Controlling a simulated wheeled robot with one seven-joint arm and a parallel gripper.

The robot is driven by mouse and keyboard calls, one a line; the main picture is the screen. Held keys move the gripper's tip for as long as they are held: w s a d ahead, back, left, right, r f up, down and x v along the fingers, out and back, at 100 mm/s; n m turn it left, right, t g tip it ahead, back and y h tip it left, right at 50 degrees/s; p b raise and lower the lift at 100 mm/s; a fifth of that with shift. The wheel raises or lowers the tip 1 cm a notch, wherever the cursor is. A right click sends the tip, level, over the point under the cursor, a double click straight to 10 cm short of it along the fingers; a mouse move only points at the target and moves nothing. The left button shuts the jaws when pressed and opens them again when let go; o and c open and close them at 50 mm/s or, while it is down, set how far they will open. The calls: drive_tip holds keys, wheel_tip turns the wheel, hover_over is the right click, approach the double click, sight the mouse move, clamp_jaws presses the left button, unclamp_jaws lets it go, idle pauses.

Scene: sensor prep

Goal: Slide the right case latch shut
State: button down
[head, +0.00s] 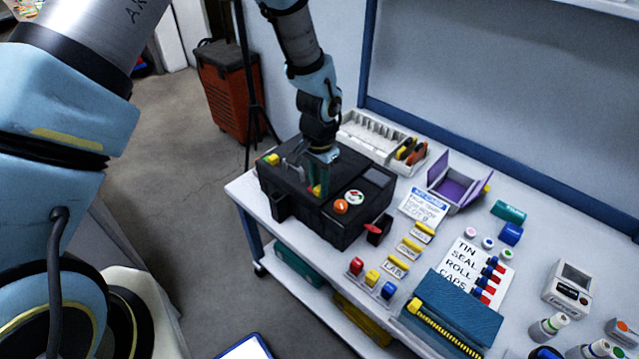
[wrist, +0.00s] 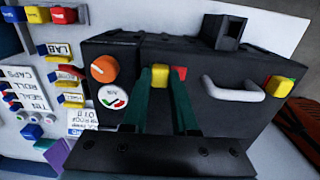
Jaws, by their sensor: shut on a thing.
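The black case (head: 300,215) stands on the left end of the bench and fills the middle of the wrist view (wrist: 245,115). Its right latch, as seen from the head, has a yellow slider (wrist: 160,75) with a red patch just beside it. My gripper (wrist: 163,80) reaches down over the case, its green fingers shut on this slider. The slider also shows low beside the fingers in the head view (head: 317,190), partly hidden. The other latch (head: 271,159) is yellow, with red beside it in the wrist view (wrist: 278,88).
An orange knob (head: 340,207) and a round gauge (head: 355,196) sit close to the fingers on the lid. A grey handle (wrist: 233,90) lies between the latches. A white tray (head: 365,137) and a purple-lined box (head: 455,190) stand behind and right. Labelled blocks lie on the bench.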

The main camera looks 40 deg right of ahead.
drive_tip(key=shift+w+a, duration=0.15)
drive_tip(key=shift+w, duration=0.55)
drive_tip(key=shift+w+a, duration=0.1)
drive_tip(key=shift+w, duration=0.55)
drive_tip(key=c, duration=0.7)
unclamp_jaws()
drive_tip(key=shift+s, duration=0.1)
